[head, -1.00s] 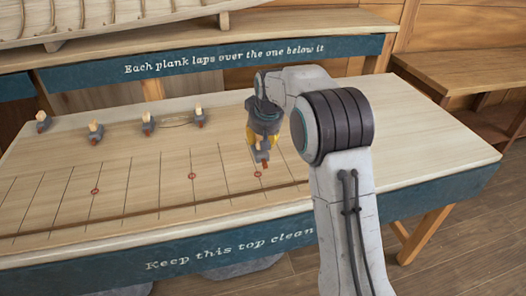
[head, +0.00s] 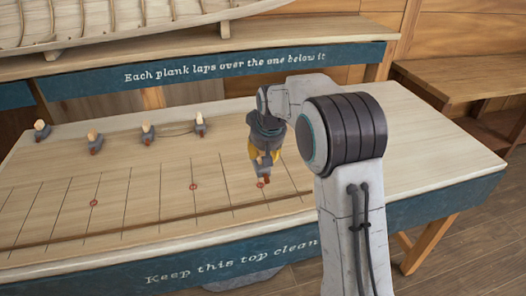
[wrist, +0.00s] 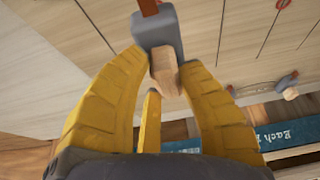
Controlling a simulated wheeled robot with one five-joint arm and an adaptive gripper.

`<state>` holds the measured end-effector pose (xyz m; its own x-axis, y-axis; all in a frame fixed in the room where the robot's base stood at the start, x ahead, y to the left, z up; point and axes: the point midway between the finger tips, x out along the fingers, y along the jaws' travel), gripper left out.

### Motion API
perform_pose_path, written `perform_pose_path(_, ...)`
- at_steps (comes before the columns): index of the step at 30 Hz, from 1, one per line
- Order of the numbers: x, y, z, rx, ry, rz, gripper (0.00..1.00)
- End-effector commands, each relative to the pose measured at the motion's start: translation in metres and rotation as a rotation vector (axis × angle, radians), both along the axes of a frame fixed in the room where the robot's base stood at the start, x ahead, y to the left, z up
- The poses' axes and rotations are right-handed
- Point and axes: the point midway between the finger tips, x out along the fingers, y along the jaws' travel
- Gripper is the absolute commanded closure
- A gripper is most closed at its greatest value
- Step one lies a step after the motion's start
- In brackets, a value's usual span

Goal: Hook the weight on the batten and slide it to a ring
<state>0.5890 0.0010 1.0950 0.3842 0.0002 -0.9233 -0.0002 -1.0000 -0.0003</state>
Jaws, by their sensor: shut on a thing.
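My gripper (head: 262,155) is shut on a grey weight with a wooden grip and a red-brown hook. The yellow fingers close round the wooden grip (wrist: 164,70) in the wrist view, and the grey body (wrist: 158,35) and hook point away from me. In the head view the held weight (head: 263,168) is just over the right red ring (head: 261,184); I cannot tell if it touches the top. The brown batten (head: 130,224) runs along the front of the top, apart from the hook. Other rings are a middle one (head: 193,187) and a left one (head: 94,203).
Several other weights stand along the back of the top, including one at the far left (head: 41,130) and one at the right of the row (head: 200,123). A thin looped strip (head: 178,130) lies between two. The table top (head: 420,155) is clear on the right.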

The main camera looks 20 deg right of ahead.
Motion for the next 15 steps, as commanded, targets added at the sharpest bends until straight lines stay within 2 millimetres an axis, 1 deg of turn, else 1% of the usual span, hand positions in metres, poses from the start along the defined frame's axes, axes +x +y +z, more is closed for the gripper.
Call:
perform_pose_path(8, 0.001, 0.000, -0.017, 0.000, -0.006, 0.000, 1.00)
perform_pose_path(15, 0.001, 0.000, -0.039, 0.000, -0.004, 0.000, 1.00)
